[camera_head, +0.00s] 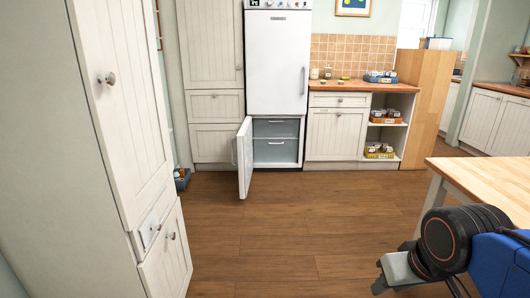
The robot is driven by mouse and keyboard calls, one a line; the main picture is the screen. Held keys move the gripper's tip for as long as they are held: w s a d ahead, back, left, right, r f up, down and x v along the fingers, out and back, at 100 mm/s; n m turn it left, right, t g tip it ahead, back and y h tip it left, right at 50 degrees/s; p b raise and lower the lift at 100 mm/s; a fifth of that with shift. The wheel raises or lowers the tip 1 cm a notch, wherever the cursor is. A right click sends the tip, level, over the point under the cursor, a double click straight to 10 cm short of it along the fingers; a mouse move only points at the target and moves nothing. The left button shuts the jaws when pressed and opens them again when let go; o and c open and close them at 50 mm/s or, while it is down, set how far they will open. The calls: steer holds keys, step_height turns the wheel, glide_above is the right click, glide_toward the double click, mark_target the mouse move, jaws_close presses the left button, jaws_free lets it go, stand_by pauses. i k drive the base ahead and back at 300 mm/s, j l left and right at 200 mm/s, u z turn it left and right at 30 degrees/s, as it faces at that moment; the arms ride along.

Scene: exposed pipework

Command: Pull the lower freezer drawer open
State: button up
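The white fridge-freezer (278,65) stands against the back wall. Its lower freezer door (245,158) is swung open to the left. Inside are two grey drawers, an upper one (275,129) and the lower freezer drawer (275,151). Both appear pushed in, and the lower one has a pale strip along its top edge. My gripper (379,275) is at the lower right, far from the freezer and in front of the wooden table. Its two dark fingertips look spread apart, with nothing between them.
A wooden-topped table (485,180) stands at the right, close to my arm. A tall cream cabinet (125,100) is near on the left. A low counter cabinet (335,134) and open shelves with baskets (380,151) stand right of the freezer. The wooden floor (270,235) between is clear.

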mark_target(280, 148)
steer(key=i+z, duration=0.1)
steer(key=i, duration=1.6)
steer(key=i+u, duration=0.15)
steer(key=i, duration=0.7)
steer(key=i+l+u, duration=0.1)
steer(key=i, duration=0.7)
steer(key=i+l+u, duration=0.15)
steer(key=i+u, duration=0.15)
steer(key=i, duration=0.85)
